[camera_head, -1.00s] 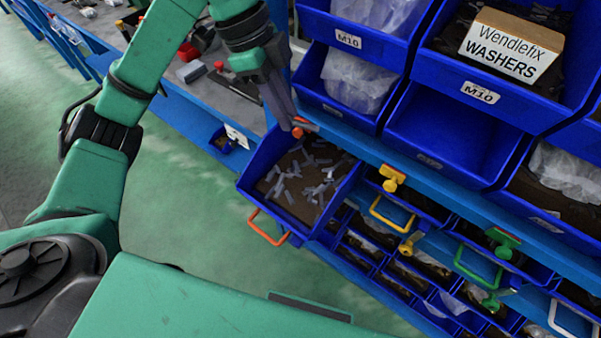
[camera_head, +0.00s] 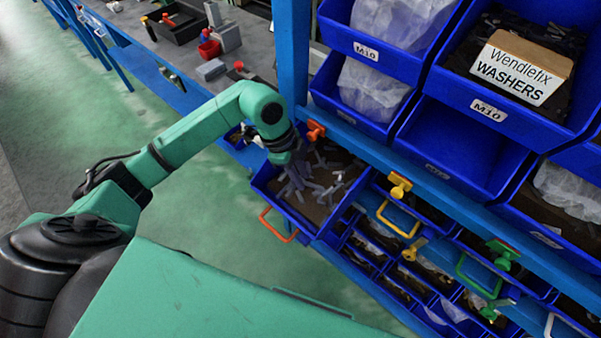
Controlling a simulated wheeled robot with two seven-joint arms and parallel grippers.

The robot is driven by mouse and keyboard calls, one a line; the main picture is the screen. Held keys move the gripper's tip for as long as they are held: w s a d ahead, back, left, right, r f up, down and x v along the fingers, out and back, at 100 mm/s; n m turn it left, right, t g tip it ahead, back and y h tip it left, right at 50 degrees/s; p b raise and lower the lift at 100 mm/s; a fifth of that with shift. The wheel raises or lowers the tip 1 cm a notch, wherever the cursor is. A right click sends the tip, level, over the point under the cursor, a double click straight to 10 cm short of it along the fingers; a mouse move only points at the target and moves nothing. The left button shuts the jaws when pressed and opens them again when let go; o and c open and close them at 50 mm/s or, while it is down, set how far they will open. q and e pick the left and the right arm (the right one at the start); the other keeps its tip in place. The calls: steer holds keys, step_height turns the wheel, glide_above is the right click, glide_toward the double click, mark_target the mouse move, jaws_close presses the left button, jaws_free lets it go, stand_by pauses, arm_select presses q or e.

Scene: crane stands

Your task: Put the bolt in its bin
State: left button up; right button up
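An open blue drawer (camera_head: 266,196) with an orange handle (camera_head: 277,226) is pulled out from the rack at the middle of the head view. It holds several small grey bolts (camera_head: 335,186) lying loose on a brown bottom. My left gripper (camera_head: 293,186) points down into this drawer, among the bolts at its left side. Its grey fingers blend with the grey bolts, so I cannot tell whether they are open or hold one. I cannot single out one particular bolt. My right gripper is not in view.
Blue bins with M10 labels and a Wendlefix washers box (camera_head: 512,68) stand above right. An orange latch (camera_head: 316,130) sits by a blue post (camera_head: 291,60). More drawers with yellow (camera_head: 398,222) and green handles are at lower right. A workbench (camera_head: 245,45) is behind.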

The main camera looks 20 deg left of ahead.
arm_select(q)
steer(key=o, duration=0.3)
steer(key=b+v, duration=0.3)
steer(key=v, duration=0.9)
